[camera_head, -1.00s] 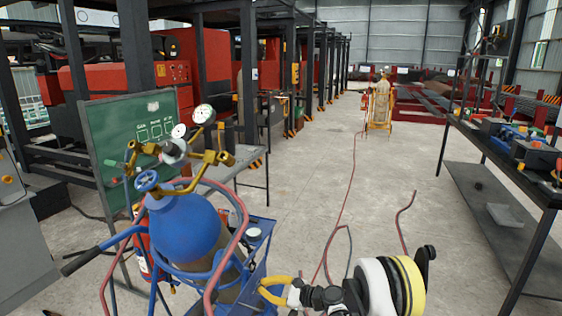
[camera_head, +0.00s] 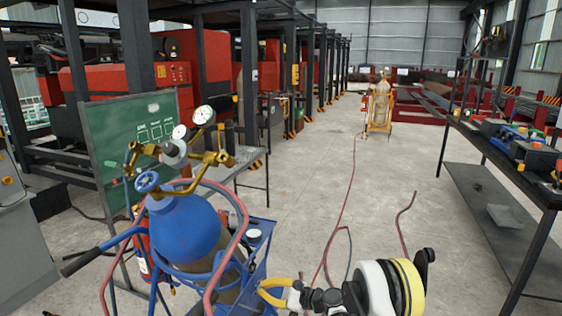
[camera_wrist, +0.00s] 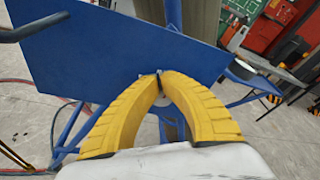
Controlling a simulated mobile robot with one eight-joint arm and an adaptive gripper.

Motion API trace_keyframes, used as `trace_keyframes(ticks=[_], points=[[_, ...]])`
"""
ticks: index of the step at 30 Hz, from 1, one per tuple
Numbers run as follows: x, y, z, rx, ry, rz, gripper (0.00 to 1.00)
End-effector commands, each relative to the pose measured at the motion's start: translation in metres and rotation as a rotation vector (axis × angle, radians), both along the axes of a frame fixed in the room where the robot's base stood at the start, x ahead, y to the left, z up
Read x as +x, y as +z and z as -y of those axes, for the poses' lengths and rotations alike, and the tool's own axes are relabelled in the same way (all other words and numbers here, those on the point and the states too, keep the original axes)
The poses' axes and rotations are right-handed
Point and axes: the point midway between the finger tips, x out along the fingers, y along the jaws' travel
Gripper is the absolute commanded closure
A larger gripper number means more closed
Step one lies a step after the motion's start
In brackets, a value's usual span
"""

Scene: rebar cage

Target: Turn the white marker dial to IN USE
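I cannot pick out a white marker dial for certain in either view. My gripper (camera_head: 263,290) has curved yellow fingers and is low in the head view, at the right side of the blue gas cart (camera_head: 262,262). In the wrist view the fingertips (camera_wrist: 159,74) meet or nearly meet in front of the cart's blue panel (camera_wrist: 90,50). A small pale round part shows in the gap behind the fingers, and I cannot tell what it is. No held object is clear. A blue gas cylinder (camera_head: 187,232) with gauges (camera_head: 203,116) stands in the cart.
A green board (camera_head: 110,150) with white drawings stands behind the cart. A red hose (camera_head: 350,190) lies on the floor. A workbench (camera_head: 520,180) with tools is at right. Another cylinder on a yellow cart (camera_head: 380,105) stands far back. The middle floor is mostly clear.

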Motion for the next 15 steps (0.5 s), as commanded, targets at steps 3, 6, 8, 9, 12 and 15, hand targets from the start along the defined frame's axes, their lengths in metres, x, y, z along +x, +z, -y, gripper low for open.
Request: trace_keyframes(ticks=[3,6,8,9,12,15], points=[[-0.0012,-0.0012,-0.0003,-0.001,-0.001,0.000,1.00],[-0.0015,-0.0002,-0.0005,-0.001,-0.001,0.000,1.00],[-0.0024,0.0014,-0.0009,-0.001,-0.001,0.000,1.00],[-0.0032,0.0028,-0.0012,-0.001,-0.001,0.000,1.00],[-0.0047,0.0058,-0.0017,0.000,0.000,0.000,1.00],[-0.0056,0.0064,0.0003,0.000,-0.001,0.000,1.00]])
